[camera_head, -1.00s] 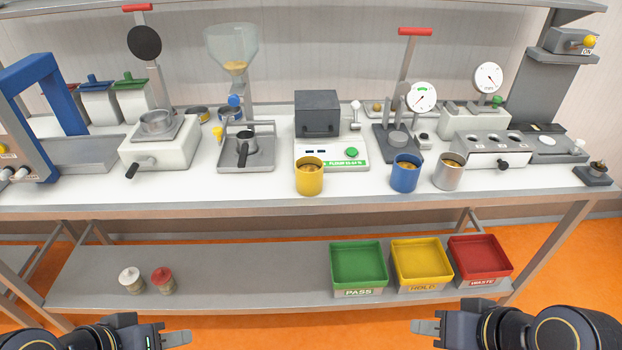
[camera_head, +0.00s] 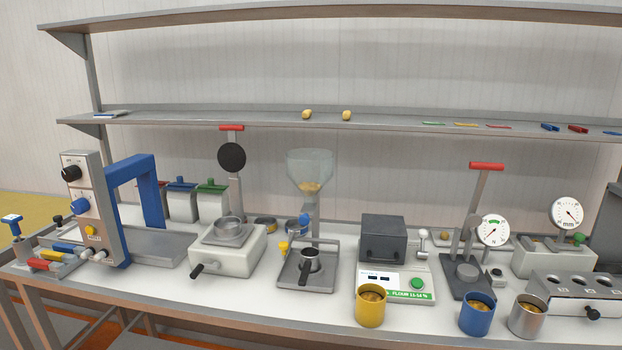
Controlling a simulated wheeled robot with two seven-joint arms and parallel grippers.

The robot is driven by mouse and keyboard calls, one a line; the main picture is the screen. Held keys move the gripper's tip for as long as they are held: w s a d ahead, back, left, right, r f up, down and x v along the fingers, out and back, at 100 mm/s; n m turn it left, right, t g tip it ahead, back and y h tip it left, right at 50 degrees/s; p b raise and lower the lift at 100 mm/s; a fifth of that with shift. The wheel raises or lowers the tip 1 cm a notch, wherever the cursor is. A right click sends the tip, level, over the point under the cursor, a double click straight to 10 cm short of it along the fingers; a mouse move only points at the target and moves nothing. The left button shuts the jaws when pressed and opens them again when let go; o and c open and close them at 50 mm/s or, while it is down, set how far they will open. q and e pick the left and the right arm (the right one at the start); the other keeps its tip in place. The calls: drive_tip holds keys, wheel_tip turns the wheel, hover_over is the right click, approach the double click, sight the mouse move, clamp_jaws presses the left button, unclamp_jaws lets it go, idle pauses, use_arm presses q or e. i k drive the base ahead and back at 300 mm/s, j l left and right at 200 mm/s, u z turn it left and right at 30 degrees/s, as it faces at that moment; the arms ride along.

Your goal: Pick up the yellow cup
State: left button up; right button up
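The yellow cup (camera_head: 371,306) stands upright near the front edge of the white bench, in front of the flour meter with the green button. It holds something brownish. A blue cup (camera_head: 477,314) and a grey metal cup (camera_head: 526,316) stand to its right, also with brownish contents. Neither of my grippers shows in the view now, so their state cannot be seen.
The flour meter (camera_head: 396,284) stands close behind the yellow cup. A press with a red handle (camera_head: 487,167) and a dial is behind the blue cup. A portafilter stand (camera_head: 309,268) is to the left. Bare bench (camera_head: 240,302) lies at the front left.

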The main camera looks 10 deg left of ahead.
sight(371, 298)
drive_tip(key=i+j+z, duration=0.3)
drive_tip(key=j+z, duration=0.3)
drive_tip(key=j, duration=0.15)
drive_tip(key=i+j+z, duration=0.15)
drive_tip(key=j+z, duration=0.15)
drive_tip(key=j, duration=0.2)
drive_tip(key=j+z, duration=0.3)
drive_tip(key=j, duration=0.15)
drive_tip(key=i, duration=0.05)
